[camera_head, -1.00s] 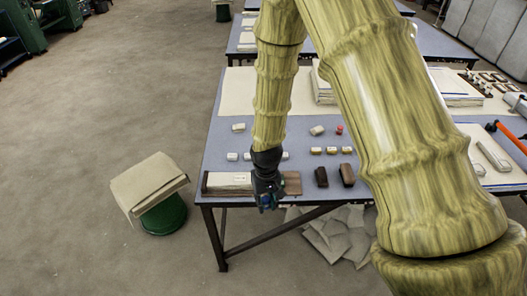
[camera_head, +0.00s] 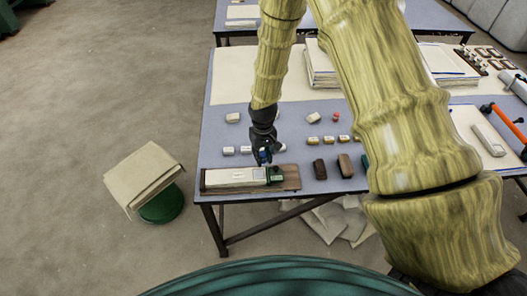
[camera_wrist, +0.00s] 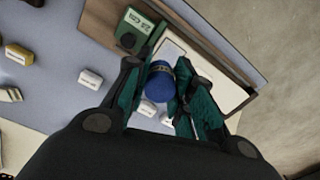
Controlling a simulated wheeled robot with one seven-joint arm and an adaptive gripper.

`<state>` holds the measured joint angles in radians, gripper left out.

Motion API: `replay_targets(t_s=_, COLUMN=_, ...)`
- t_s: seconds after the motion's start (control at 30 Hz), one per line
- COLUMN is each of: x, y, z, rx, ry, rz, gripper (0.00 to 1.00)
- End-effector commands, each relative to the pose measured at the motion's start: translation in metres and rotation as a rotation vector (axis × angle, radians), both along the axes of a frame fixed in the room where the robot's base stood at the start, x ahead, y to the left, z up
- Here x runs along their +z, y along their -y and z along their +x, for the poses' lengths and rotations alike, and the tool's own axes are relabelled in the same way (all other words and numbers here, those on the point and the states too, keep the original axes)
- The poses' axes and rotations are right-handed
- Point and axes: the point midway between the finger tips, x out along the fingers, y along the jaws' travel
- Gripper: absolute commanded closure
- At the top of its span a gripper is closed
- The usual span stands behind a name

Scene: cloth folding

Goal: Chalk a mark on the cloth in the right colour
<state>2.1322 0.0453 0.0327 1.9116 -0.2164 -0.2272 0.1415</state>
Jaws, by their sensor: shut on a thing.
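My gripper (camera_head: 263,155) is shut on a blue round piece (camera_wrist: 159,84), which looks like chalk and has a darker gold-marked band. It holds the piece above the folded off-white cloth (camera_head: 228,178), which lies on a brown board (camera_head: 292,178) at the table's front left. The cloth also shows in the wrist view (camera_wrist: 218,88), partly behind the fingers. A green block (camera_head: 276,174) with a white label sits at the cloth's right end; it also shows in the wrist view (camera_wrist: 130,33). I cannot tell whether the blue piece touches the cloth.
Small white pieces (camera_head: 228,151) and yellowish pieces (camera_head: 330,140) stand in a row behind the board. A red piece (camera_head: 335,117) lies farther back. Dark brown blocks (camera_head: 319,168) stand right of the board. A green stool (camera_head: 163,206) with beige cloth stands left of the table.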

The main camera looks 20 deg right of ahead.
Motion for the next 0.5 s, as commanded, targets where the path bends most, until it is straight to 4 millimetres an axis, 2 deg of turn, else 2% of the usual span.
replay_targets(t_s=0.5, x=-0.041, y=0.003, z=0.000, rx=-0.004, ry=0.001, rz=0.000, gripper=0.95)
